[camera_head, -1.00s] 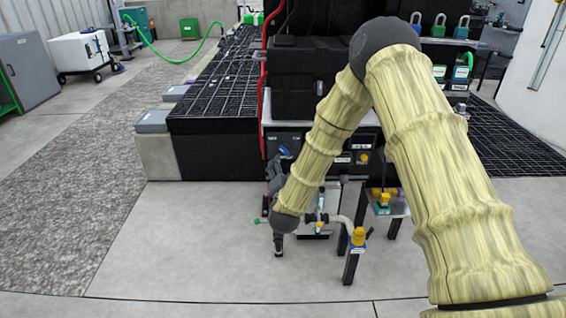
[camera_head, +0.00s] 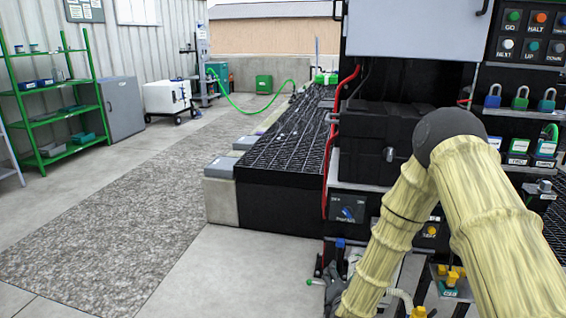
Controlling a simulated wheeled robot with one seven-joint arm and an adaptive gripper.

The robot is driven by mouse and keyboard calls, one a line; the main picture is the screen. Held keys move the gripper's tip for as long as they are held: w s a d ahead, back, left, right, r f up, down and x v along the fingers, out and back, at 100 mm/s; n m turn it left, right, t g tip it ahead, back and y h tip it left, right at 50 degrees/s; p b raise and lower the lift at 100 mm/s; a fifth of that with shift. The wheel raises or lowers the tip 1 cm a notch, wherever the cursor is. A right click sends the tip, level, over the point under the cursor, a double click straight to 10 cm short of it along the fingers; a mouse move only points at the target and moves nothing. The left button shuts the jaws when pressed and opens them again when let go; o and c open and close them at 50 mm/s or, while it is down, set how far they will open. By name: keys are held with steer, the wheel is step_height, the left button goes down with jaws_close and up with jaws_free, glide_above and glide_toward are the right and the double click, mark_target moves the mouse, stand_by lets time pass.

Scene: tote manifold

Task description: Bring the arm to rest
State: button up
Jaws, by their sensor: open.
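My arm, in pale wood-patterned covering with a dark elbow joint, rises at the right of the head view. Its forearm slopes down and left, leaving the picture at the bottom edge. My gripper (camera_head: 334,272), dark grey, shows small at the lower middle, just left of the forearm. It is open, and I see nothing held in it. My wrist is below the picture. The gripper is in front of the lower part of the black rig (camera_head: 385,125), close to a blue-topped fitting (camera_head: 340,243); whether they touch I cannot tell.
A yellow-topped fitting (camera_head: 418,312) and a small stand with yellow parts (camera_head: 452,276) are close to the forearm. Coloured padlocks (camera_head: 520,98) and a button panel (camera_head: 530,38) are at right. A black grated platform (camera_head: 270,190) stands left of the rig.

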steer(key=s+a+f+n+g+y, duration=0.1)
steer(key=s+f+n+g+y, duration=0.2)
steer(key=s+f, duration=0.8)
steer(key=s+d+f+n+g, duration=0.15)
steer(key=s+f+g, duration=0.25)
steer(key=s, duration=0.8)
steer(key=s+f+n+g, duration=0.2)
steer(key=s+f+g, duration=0.15)
steer(key=s, duration=0.85)
steer(key=s+f+n+g, duration=0.2)
steer(key=s+f+g, duration=0.15)
steer(key=s, duration=0.85)
step_height(320, 180, up, 20)
steer(key=p, duration=1.9)
steer(key=shift+w+d+g+p, duration=0.15)
steer(key=shift+w+g+p, duration=0.15)
steer(key=shift+w+p, duration=0.1)
